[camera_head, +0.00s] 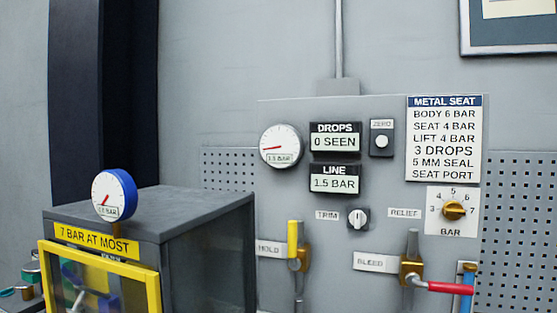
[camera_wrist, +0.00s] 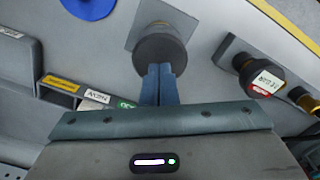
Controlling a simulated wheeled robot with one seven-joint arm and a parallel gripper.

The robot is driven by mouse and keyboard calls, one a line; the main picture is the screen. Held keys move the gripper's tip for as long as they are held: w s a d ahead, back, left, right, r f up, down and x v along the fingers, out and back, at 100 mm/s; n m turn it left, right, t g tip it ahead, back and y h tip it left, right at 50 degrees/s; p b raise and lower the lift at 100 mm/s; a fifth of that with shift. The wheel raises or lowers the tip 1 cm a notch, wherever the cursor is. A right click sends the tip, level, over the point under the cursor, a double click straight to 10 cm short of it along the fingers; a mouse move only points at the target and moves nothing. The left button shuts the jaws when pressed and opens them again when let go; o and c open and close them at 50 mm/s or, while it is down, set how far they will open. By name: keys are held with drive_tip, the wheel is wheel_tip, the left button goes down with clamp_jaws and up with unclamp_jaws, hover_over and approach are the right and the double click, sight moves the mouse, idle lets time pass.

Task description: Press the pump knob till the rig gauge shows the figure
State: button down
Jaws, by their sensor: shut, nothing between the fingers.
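In the wrist view a dark round knob (camera_wrist: 160,48) stands out from a square grey plate; it looks like the pump knob, though no label shows on it. My gripper (camera_wrist: 160,70) is shut and empty, its blue fingertips overlapping the knob's lower edge; I cannot tell if they touch it. In the head view the blue-rimmed rig gauge (camera_head: 110,195) sits on the grey box; its small readout looks like 0.6 BAR but is blurred. The wall gauge (camera_head: 280,146) and the LINE display (camera_head: 334,183) read 1.5 BAR. The METAL SEAT placard (camera_head: 444,143) lists BODY 6, SEAT 4 and LIFT 4 BAR.
A second dark knob (camera_wrist: 263,76) with white and red labels stands right of my fingers. A yellow-framed box marked 7 BAR AT MOST (camera_head: 97,242) is at left. The HOLD lever (camera_head: 293,238), BLEED lever (camera_head: 445,288) and RELIEF dial (camera_head: 453,210) are on the wall panel.

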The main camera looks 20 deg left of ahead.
drive_tip(key=shift+f, duration=0.1)
idle(3.5)
drive_tip(key=shift+f, duration=0.1)
idle(1.1)
drive_tip(key=shift+f+b, duration=2.6)
drive_tip(key=shift+f, duration=0.55)
drive_tip(key=shift+r, duration=0.15)
drive_tip(key=shift+r+p, duration=2.55)
drive_tip(key=shift+r, duration=0.65)
